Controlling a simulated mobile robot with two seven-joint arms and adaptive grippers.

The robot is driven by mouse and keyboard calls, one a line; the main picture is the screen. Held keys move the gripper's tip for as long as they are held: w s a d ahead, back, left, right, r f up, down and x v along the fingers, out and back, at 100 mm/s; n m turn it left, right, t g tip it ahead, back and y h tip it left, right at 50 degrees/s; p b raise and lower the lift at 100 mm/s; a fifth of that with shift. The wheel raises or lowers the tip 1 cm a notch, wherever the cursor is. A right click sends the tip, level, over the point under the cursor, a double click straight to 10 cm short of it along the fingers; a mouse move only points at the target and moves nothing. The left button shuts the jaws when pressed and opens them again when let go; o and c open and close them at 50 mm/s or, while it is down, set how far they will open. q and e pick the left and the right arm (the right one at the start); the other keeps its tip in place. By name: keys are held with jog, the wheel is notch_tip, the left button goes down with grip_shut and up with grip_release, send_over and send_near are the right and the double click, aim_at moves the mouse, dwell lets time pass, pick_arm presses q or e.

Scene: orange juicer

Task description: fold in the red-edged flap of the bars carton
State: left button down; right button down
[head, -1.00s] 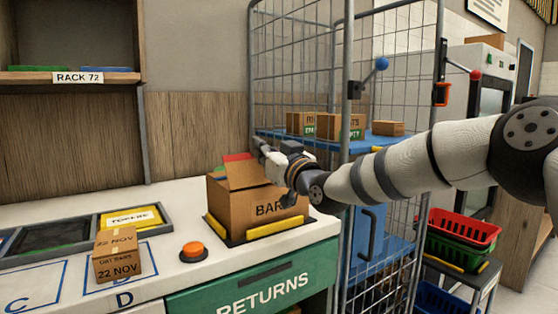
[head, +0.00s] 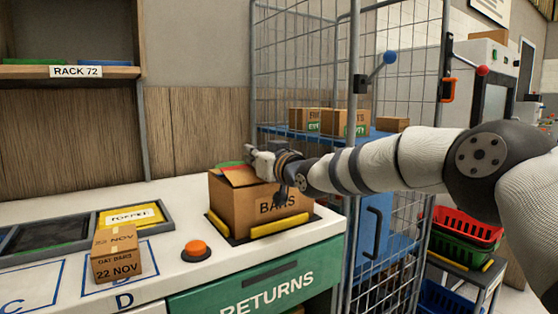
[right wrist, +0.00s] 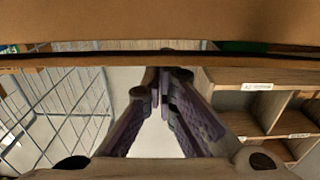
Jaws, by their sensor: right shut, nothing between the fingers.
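The bars carton (head: 258,212) stands upright on the counter, its front marked BARS. Its red-edged flap (head: 240,177) shows at the top, low and slanting over the opening, partly hidden by my gripper. A green-edged flap (head: 228,164) shows behind it. My right gripper (head: 251,153) is over the top of the carton, its fingers shut and empty, pointing left. Its fingers also show together in the right wrist view (right wrist: 162,78), under a wide band of brown cardboard close to the camera. Whether they touch the flap I cannot tell. My left gripper is not in view.
Yellow guides (head: 280,226) border the carton's base. An orange button (head: 195,249) and a small dated box (head: 116,254) are to its left. A wire cage (head: 292,60) with a blue shelf stands behind and right. Red and green baskets (head: 466,228) stand farther right.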

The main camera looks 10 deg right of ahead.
jog(key=shift+w+a+f, duration=0.1)
jog(key=shift+w+f, duration=0.15)
jog(key=shift+f, duration=0.2)
dwell(2.3)
